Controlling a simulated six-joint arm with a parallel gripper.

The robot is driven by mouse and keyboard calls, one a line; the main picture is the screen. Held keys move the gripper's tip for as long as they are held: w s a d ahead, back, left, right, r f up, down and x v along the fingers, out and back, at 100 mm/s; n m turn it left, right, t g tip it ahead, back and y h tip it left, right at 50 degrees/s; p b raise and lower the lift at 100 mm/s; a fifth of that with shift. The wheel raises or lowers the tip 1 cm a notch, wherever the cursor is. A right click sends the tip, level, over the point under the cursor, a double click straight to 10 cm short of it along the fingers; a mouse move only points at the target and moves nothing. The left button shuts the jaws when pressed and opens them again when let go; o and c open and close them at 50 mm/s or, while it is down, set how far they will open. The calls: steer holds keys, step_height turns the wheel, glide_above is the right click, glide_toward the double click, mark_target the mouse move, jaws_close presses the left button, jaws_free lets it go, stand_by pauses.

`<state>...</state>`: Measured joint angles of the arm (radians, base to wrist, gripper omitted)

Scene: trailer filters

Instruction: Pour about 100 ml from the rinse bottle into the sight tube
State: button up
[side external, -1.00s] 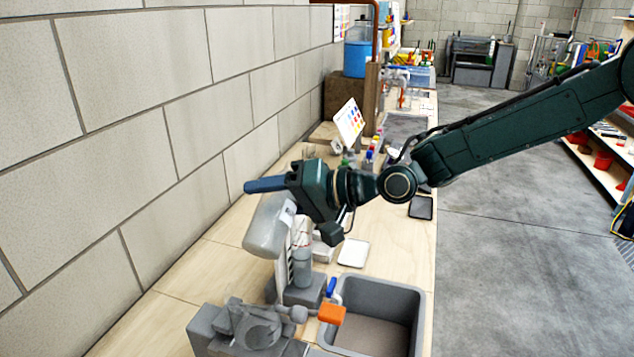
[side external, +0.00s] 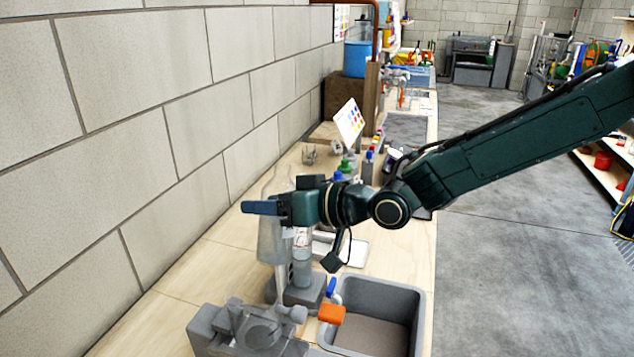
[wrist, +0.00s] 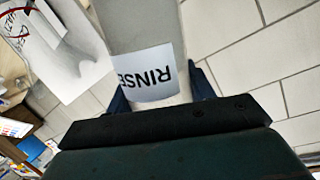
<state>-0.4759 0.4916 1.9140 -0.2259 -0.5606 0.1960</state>
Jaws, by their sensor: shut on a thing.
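My gripper (side external: 268,208) is shut on the rinse bottle (side external: 270,242), a pale grey bottle, and holds it close to upright above the bench. In the wrist view the bottle (wrist: 140,25) stands between my fingers (wrist: 163,95), with its white label reading RINSE. The sight tube (side external: 302,262) is a clear upright cylinder on a dark grey base (side external: 304,291), just right of the bottle in the side view. The bottle overlaps the stand behind it, so I cannot tell whether they touch. No stream of liquid shows. The liquid levels cannot be read.
A grey basin (side external: 418,310) is sunk in the bench at the front right. A pale tray (side external: 350,252) lies behind the basin. The block wall (side external: 130,140) borders the left.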

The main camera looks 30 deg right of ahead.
mark_target(265, 186)
steer(key=n, duration=0.1)
steer(key=s+a+n+t, duration=0.1)
steer(key=n, duration=0.1)
steer(key=shift+f+h, duration=0.3)
steer(key=shift+f, duration=0.05)
steer(key=shift+r, duration=0.15)
steer(key=shift+r, duration=2.35)
